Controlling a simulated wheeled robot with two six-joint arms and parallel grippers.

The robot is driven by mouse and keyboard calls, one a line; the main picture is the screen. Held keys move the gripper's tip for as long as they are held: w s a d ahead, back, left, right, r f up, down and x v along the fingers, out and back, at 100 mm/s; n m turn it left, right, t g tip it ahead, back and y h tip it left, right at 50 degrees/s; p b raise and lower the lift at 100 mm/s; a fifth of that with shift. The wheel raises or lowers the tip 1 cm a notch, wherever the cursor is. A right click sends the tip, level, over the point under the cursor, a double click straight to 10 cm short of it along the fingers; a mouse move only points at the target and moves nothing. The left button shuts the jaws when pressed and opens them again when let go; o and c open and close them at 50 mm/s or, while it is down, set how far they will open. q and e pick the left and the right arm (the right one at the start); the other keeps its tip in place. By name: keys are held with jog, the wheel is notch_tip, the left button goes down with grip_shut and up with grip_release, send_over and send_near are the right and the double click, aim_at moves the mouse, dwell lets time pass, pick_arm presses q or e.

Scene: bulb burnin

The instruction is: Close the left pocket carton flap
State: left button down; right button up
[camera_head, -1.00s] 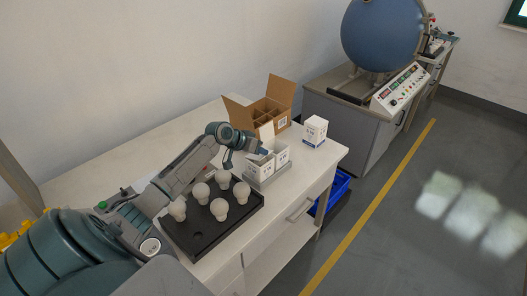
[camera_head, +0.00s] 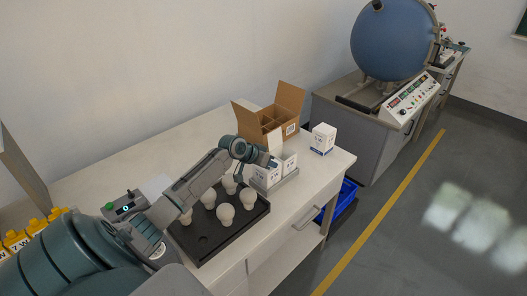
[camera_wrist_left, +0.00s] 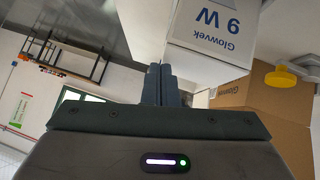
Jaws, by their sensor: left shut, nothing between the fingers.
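Two white lamp cartons stand side by side in a grey holder (camera_head: 284,183) on the bench. The left pocket carton (camera_head: 267,177) is partly covered by my left gripper (camera_head: 266,159), which is at its top. A white upright panel, like a raised flap (camera_head: 275,142), shows just behind the gripper; I cannot tell which carton it belongs to. My left gripper is shut and empty. In the left wrist view its fingers (camera_wrist_left: 161,84) are together, beside a white carton printed "Glowvek 9 W" (camera_wrist_left: 212,32); contact is unclear. My right gripper is out of view.
A black tray (camera_head: 205,249) with several white bulbs lies in front of the holder. An open brown divided box (camera_head: 248,122) stands behind, and a closed white carton (camera_head: 323,139) stands right. A blue bin (camera_head: 345,196) is below the bench end.

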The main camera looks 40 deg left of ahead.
pick_arm(q)
jog(key=shift+a, duration=0.1)
